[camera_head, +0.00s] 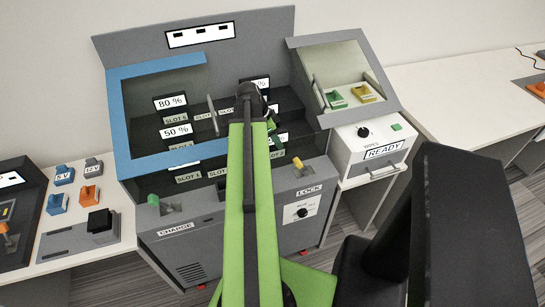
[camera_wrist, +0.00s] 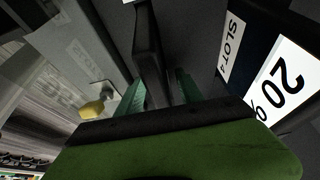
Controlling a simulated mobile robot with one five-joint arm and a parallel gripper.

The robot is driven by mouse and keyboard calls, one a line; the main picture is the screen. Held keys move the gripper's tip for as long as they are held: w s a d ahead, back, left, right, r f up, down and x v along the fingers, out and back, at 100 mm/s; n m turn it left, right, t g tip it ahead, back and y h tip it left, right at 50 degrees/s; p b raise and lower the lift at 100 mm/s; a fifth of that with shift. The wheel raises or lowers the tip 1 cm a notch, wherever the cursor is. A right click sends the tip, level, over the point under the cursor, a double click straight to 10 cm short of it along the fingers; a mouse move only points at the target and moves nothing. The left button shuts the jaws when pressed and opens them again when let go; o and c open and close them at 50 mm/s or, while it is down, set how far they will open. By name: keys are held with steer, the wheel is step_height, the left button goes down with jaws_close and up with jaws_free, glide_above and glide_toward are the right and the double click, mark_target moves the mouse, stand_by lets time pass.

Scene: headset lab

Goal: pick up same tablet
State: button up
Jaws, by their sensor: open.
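A charging cabinet (camera_head: 175,155) with a blue frame holds tablets in dark slots. A tablet reading 80 % (camera_head: 170,102) stands in the upper row, and one reading 50 % (camera_head: 176,131) stands below it. Others to the right are partly hidden by my green arm. In the wrist view a tablet reading 20 % (camera_wrist: 280,85) is at the right beside a SLOT label. My gripper (camera_wrist: 160,88) is open, its green fingers either side of a dark upright piece (camera_wrist: 147,45). I cannot tell whether that piece is a tablet or touches the fingers.
A yellow lever (camera_head: 297,163) is near the LOCK label, and a green lever (camera_head: 153,200) near CHARGE. A grey-framed box (camera_head: 345,75) holds green and yellow pieces above a white READY unit (camera_head: 365,150). Blocks stand on the left bench (camera_head: 125,215). The right bench (camera_head: 440,85) is largely clear.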

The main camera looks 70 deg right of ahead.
steer(key=shift+f, duration=0.25)
stand_by(0.4)
steer(key=shift+s, duration=0.1)
jaws_close()
stand_by(1.4)
